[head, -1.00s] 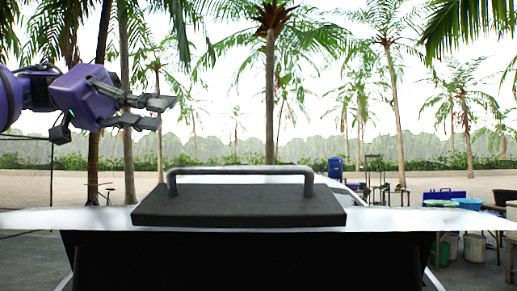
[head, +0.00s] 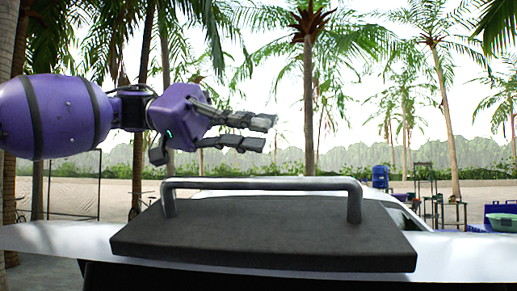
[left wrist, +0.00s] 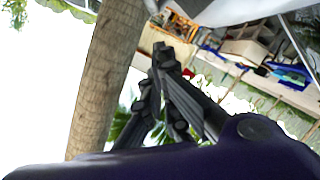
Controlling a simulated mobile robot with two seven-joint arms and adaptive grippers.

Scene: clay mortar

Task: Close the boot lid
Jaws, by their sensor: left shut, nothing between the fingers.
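The white boot lid (head: 60,240) stands raised across the lower head view, with a dark opening beneath its edge. A dark rectangular pad (head: 260,235) with a grey bar handle (head: 262,184) sits on the lid. My left gripper (head: 262,133) is shut and empty. In the head view it appears above the handle, apart from it, with its fingers pointing right. Its dark fingers also show in the left wrist view (left wrist: 160,52). My right gripper is not in view.
Part of the white car body (head: 385,210) shows behind the pad. Racks (head: 428,195), a blue bin (head: 379,176) and a green basin (head: 503,222) stand farther back right. Palm trunks (head: 308,110) rise behind. The air around the gripper looks clear.

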